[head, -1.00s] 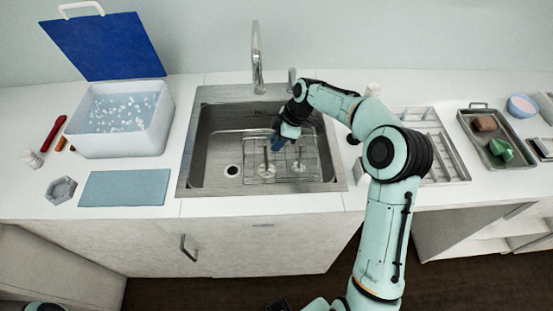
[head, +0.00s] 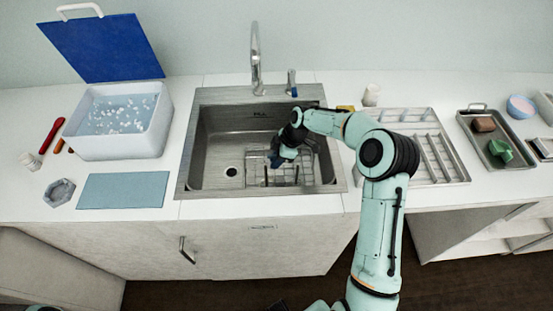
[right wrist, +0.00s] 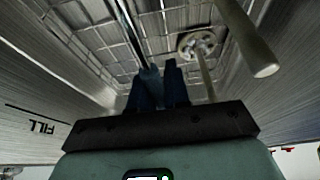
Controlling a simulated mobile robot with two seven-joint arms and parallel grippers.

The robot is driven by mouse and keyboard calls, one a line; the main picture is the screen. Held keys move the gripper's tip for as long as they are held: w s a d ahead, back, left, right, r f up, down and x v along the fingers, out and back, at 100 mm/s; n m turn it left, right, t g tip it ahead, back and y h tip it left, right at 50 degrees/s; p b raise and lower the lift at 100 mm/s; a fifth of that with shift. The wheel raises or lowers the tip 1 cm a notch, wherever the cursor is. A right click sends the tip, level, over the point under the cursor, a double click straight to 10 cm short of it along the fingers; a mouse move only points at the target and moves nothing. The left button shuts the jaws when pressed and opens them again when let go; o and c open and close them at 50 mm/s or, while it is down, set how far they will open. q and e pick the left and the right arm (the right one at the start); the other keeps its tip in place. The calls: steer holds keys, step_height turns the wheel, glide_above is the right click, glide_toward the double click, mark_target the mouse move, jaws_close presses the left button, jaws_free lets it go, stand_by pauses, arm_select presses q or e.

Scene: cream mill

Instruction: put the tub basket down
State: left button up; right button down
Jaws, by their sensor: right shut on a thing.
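The tub basket (head: 284,181) is a wire basket low in the right half of the steel sink (head: 212,150). My right gripper (head: 276,160) reaches into the sink from the right and is shut on the basket. In the right wrist view, its two dark blue fingers (right wrist: 158,88) are close together at a thin bar, with the basket's wire grid (right wrist: 100,42) beyond. My arm hides part of the basket in the head view. Whether its underside touches the sink floor cannot be told. My left gripper is not in view.
The drain (head: 231,171) lies left of the basket, and the tap (head: 256,55) stands behind. A white tub of water (head: 122,140) with a raised blue lid (head: 103,45) is at left. A blue mat (head: 123,190) lies before it. A divided tray (head: 418,150) sits right of the sink.

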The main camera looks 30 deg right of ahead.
steer(key=c, duration=1.1)
jaws_free()
steer(key=v, duration=1.2)
steer(key=shift+a+r, duration=0.1)
steer(key=shift+a, duration=0.1)
